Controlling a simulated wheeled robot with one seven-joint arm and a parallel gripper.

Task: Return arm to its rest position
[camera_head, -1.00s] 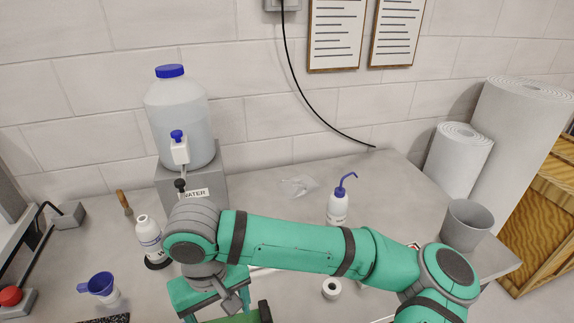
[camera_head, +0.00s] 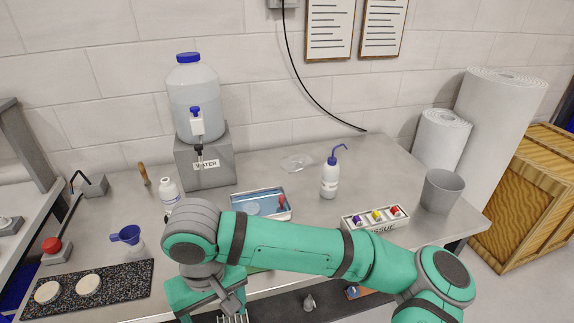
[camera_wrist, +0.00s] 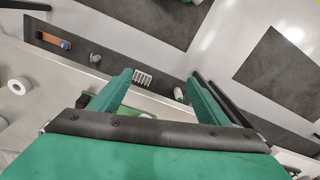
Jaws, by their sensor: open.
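My arm, green with grey joints, reaches across the lower part of the head view. My gripper shows in the wrist view (camera_wrist: 155,92) with its two green fingers spread apart and nothing between them. Its fingertips are hidden behind or below the arm in the head view. Beyond the fingers, the wrist view shows the counter's edge, dark mats and a lower surface with small items on it.
A water jug (camera_head: 195,98) stands on a grey stand at the back. A speckled mat (camera_head: 120,282) lies at the left. A wooden crate (camera_head: 530,205) stands right.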

